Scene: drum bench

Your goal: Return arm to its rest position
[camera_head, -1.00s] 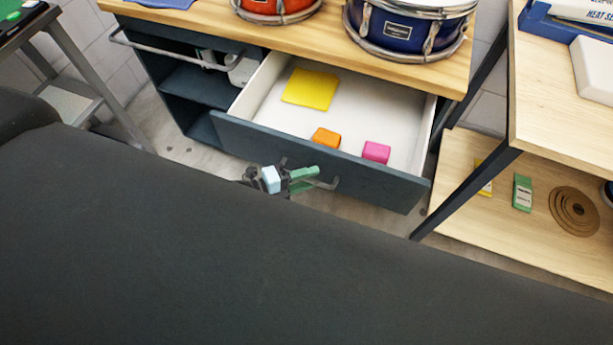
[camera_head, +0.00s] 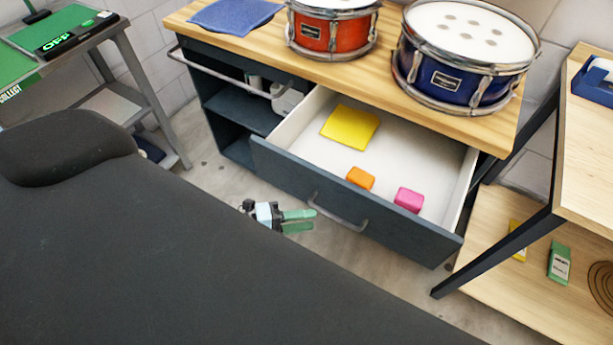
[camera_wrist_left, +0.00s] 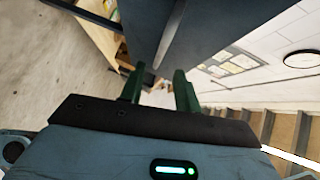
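My left gripper (camera_head: 312,220) hangs in front of the open drawer (camera_head: 345,199), to the left of the drawer's handle (camera_head: 340,214). Its two green fingers are apart and nothing is between them. In the left wrist view the gripper (camera_wrist_left: 160,76) is also open and empty, with a dark panel and a grey bar beyond the fingertips. Most of the left arm is hidden behind my dark body at the front. My right gripper is not in view.
The drawer holds a yellow cloth (camera_head: 350,128), an orange block (camera_head: 360,178) and a pink block (camera_head: 409,200). A red drum (camera_head: 332,32) and a blue drum (camera_head: 465,55) stand on the bench.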

